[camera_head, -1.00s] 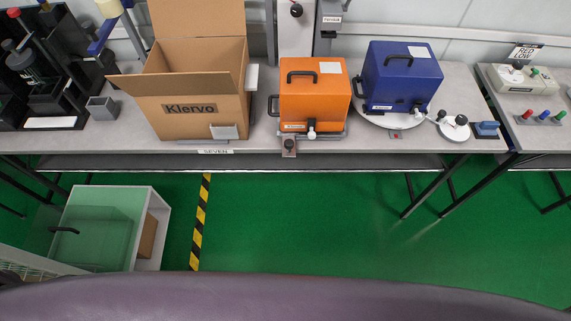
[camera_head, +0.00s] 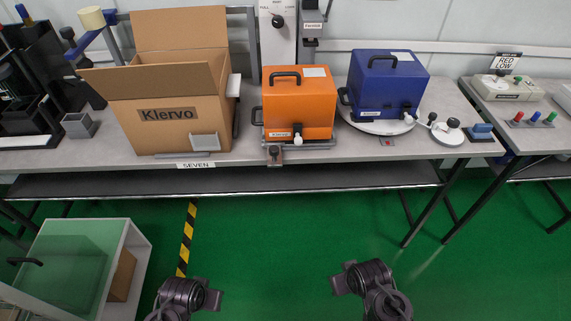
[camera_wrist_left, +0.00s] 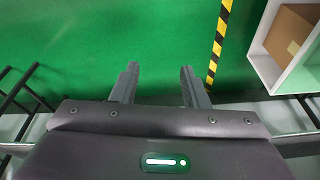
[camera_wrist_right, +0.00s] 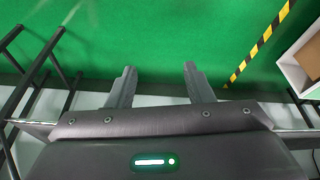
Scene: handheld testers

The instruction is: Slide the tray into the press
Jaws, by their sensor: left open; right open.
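No part is labelled as the tray or the press, and I cannot tell for sure which they are. An upright white column (camera_head: 278,30) with a black knob stands behind the orange box (camera_head: 300,105). The orange box sits at a grey base (camera_head: 315,144) near the bench's front edge. A black stand (camera_head: 25,95) with a small open grey bin (camera_head: 80,125) beside it is at the far left. My left gripper (camera_head: 213,296) and right gripper (camera_head: 338,284) are in front of the bench, low in the head view. Both are open and empty, as the left wrist (camera_wrist_left: 158,70) and right wrist (camera_wrist_right: 160,70) views show.
An open cardboard carton (camera_head: 180,135) marked Klervo stands left of the orange box. A blue box (camera_head: 388,85) sits on a white round plate (camera_head: 375,127) to its right. A white-edged cabinet (camera_head: 125,255) stands at lower left. Green floor (camera_head: 285,220) before the bench is clear.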

